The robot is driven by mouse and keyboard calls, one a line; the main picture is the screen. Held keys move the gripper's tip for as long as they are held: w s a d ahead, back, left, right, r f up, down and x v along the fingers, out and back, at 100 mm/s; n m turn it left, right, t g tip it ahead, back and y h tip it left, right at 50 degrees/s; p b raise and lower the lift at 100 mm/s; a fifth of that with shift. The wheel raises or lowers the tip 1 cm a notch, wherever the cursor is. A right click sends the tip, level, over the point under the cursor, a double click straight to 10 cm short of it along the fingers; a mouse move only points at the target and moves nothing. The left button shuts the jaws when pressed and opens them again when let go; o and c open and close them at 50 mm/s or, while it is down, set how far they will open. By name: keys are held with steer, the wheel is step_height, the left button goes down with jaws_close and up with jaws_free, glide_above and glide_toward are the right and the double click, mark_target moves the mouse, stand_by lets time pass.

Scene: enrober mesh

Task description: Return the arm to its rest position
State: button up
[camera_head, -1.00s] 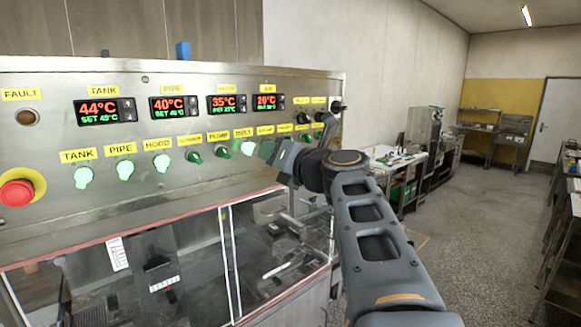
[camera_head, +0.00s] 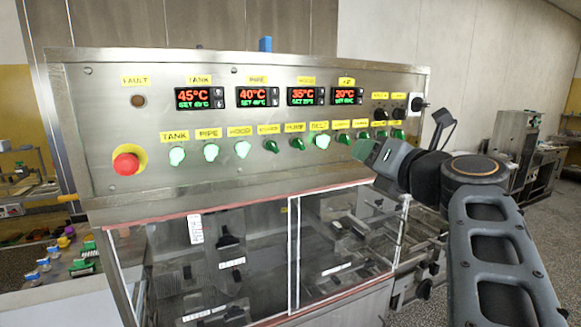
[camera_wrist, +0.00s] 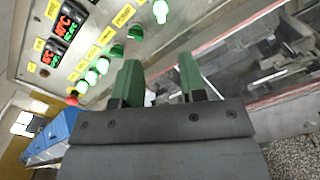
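My gripper (camera_head: 362,150) is in front of the right part of the steel control panel (camera_head: 250,80), close to the right end of its lower row of switches; the head view does not show whether it touches. In the wrist view my gripper (camera_wrist: 157,76) has its two green fingers apart, with nothing between them. My arm is bent and reaches in from the lower right of the head view. The panel's lit knobs under TANK (camera_head: 177,156), PIPE (camera_head: 211,152) and HOOD (camera_head: 242,149) glow pale green.
A red emergency button (camera_head: 126,163) sits at the panel's left. A clear-walled enclosure (camera_head: 340,262) with machinery lies below the panel. A bench with coloured items (camera_head: 68,262) stands at left. Open floor (camera_head: 562,232) shows at right, with steel equipment (camera_head: 518,150) behind.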

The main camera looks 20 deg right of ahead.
steer(key=a+f+n+g+y, duration=0.1)
steer(key=a+f+n+g, duration=0.35)
steer(key=f+n, duration=0.6)
steer(key=a+f+n+g, duration=0.45)
steer(key=f+n, duration=0.45)
steer(key=f, duration=0.3)
steer(key=s+a+f+n+g+h, duration=0.1)
steer(key=s+a+f+n+g, duration=0.1)
steer(key=f+n, duration=0.4)
steer(key=s+a+f+n+g+h+b, duration=0.1)
steer(key=s+f+n, duration=0.4)
steer(key=n, duration=1)
steer(key=shift+s+a+f+g+h, duration=0.35)
steer(key=shift+f+g+h, duration=0.2)
steer(key=shift+f, duration=0.35)
